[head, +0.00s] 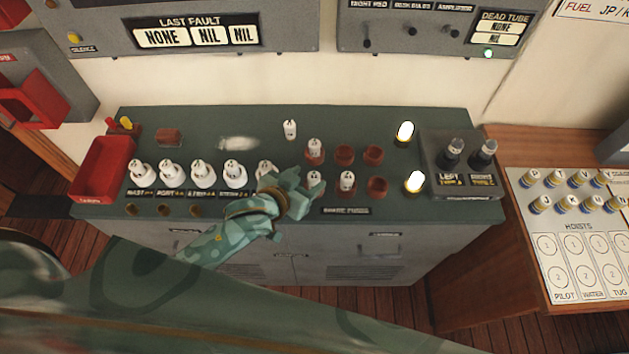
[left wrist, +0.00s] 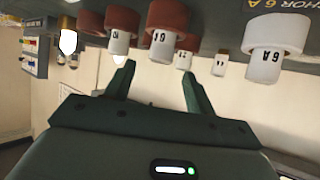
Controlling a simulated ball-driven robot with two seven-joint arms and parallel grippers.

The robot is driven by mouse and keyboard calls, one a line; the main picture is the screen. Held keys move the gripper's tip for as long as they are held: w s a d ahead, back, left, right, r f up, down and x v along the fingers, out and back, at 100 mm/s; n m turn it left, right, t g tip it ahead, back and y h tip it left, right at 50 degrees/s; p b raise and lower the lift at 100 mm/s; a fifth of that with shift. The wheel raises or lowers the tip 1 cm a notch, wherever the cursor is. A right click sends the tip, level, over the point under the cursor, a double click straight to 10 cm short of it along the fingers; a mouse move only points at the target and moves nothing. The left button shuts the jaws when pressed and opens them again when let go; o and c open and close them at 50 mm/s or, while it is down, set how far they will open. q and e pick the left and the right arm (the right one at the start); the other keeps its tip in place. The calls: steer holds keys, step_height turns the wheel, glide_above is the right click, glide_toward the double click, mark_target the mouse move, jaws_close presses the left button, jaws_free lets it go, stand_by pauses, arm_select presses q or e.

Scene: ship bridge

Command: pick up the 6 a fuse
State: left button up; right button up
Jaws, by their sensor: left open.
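The spare fuses stand in brown sockets on the green console top. A white spare fuse (head: 314,180) sits in the front left socket, just beyond my left gripper (head: 303,193). In the left wrist view this fuse (left wrist: 160,40) is ahead between the open, empty fingers (left wrist: 158,85), not touching them; its marking is hard to read. A second fuse (head: 347,180) is right of it, and a third (head: 314,147) behind. A loose white fuse (head: 290,129) stands upright at the back. My right gripper is out of view.
Several white fuse holders (head: 203,173) line the console's left side. Three brown sockets, one of them here (head: 373,155), look empty. Two lit bulbs (head: 405,132) stand right of them, beside a dark box (head: 462,180). A red tray (head: 104,168) is at the left end.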

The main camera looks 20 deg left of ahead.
mark_target(312, 178)
arm_select(q)
steer(key=w+f, duration=0.1)
steer(key=w+d+f+b, duration=0.1)
steer(key=f, duration=0.1)
steer(key=shift+w, duration=0.4)
steer(key=shift+w+d+f, duration=0.15)
steer(key=shift+w+f, duration=0.05)
steer(key=shift+w, duration=0.25)
steer(key=shift+s+r, duration=0.1)
steer(key=shift+s, duration=0.05)
steer(key=shift+c, duration=0.6)
steer(key=c, duration=0.9)
steer(key=shift+r, duration=0.1)
steer(key=shift+c, duration=0.2)
